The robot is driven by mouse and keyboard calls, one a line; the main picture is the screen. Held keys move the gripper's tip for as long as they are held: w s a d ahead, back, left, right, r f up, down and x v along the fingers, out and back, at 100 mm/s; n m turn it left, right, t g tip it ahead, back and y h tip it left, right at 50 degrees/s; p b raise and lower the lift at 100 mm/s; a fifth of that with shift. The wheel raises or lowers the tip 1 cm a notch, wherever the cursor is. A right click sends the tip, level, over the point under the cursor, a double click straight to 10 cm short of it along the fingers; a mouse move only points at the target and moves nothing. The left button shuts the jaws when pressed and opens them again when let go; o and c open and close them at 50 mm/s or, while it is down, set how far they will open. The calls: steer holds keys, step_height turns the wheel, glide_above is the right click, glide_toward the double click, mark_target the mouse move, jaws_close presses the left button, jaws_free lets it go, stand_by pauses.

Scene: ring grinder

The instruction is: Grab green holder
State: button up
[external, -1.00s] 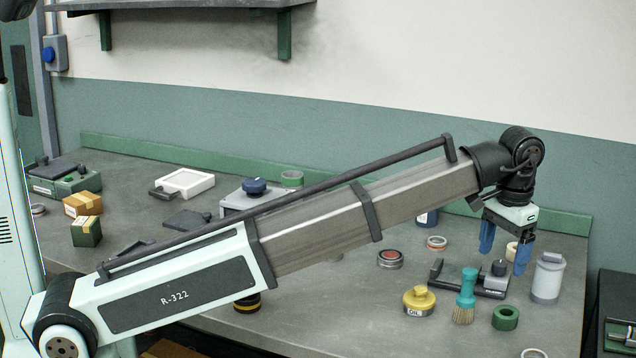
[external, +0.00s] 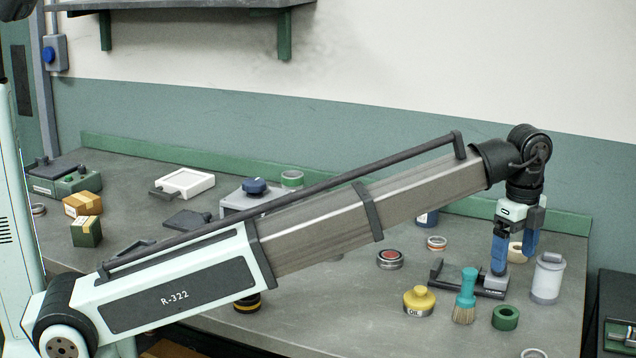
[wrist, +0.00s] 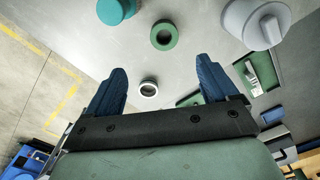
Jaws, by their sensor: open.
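A green ring-shaped holder (external: 505,317) lies flat on the bench near its right front edge. It also shows in the wrist view (wrist: 163,34), where its open centre is visible, beyond the fingertips and roughly midway between them. My gripper (external: 515,256) points down above the bench, behind the green ring in the external view, with its blue fingers apart. The gripper is not touching the ring.
A teal brush (external: 467,296) and yellow-capped oil tin (external: 419,302) stand left of the ring. A grey canister (external: 547,278) stands to its right. A dark clamp-like fixture (external: 460,280) lies close to my fingers.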

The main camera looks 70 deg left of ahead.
glide_above(507, 311)
steer(key=f, duration=0.5)
steer(key=s+f, duration=0.1)
steer(key=f, duration=0.2)
steer(key=shift+w+f, duration=0.25)
steer(key=shift+f, duration=1.2)
steer(key=shift+w+f, duration=0.2)
steer(key=shift+f, duration=1.2)
steer(key=c, duration=1.2)
steer(key=shift+o, duration=0.2)
steer(key=shift+r, duration=0.15)
